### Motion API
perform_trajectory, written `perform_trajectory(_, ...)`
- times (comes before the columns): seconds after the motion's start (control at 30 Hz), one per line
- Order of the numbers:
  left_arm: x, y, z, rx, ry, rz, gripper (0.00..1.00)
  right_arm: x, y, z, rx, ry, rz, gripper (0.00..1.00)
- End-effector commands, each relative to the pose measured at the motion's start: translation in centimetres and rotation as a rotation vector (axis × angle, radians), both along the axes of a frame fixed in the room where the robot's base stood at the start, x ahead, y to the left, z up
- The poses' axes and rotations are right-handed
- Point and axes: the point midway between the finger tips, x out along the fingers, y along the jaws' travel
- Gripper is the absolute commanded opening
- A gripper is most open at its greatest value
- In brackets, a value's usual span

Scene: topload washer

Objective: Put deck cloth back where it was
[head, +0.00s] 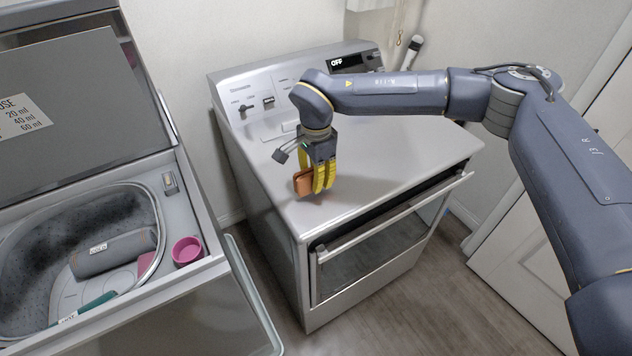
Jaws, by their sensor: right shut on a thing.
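My right gripper (322,182) has yellow fingers and points down over the front left part of the dryer's top (385,150). It is shut on an orange-brown folded piece (302,184), which looks like the deck cloth. The piece shows at the left side of the fingers, and the rest of it is hidden by them. It is at or just above the dryer top; I cannot tell if it touches. My left gripper is not in view.
The top-load washer at left has its lid (75,100) up. A pink cup (187,251) stands on the washer's deck (205,268). The dryer's control panel (290,85) rises behind.

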Motion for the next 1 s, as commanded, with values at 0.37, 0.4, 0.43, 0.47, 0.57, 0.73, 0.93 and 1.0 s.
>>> perform_trajectory(0.37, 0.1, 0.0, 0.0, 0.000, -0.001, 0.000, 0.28, 0.0, 0.0, -1.6, 0.000, 0.000, 0.000, 0.00)
perform_trajectory(0.4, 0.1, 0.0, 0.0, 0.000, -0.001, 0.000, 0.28, 0.0, 0.0, -1.6, 0.000, 0.000, 0.000, 0.00)
perform_trajectory(0.43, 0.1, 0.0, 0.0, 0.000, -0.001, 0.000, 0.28, 0.0, 0.0, -1.7, -0.001, 0.001, 0.000, 0.00)
perform_trajectory(0.47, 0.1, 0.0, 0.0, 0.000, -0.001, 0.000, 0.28, 0.0, 0.0, -1.7, -0.001, 0.001, 0.000, 0.00)
perform_trajectory(0.57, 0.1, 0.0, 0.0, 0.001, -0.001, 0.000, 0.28, 0.0, 0.0, -2.0, -0.001, 0.001, 0.001, 0.00)
perform_trajectory(0.73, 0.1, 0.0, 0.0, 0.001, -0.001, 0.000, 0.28, 0.0, 0.0, -1.9, 0.000, 0.000, 0.001, 0.48)
perform_trajectory(0.93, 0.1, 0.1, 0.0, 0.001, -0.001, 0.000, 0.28, 0.0, 0.0, -1.9, 0.000, 0.000, 0.000, 0.49)
perform_trajectory(1.0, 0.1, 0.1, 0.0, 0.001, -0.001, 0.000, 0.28, 0.0, 0.0, -1.8, 0.000, 0.000, 0.000, 0.49)
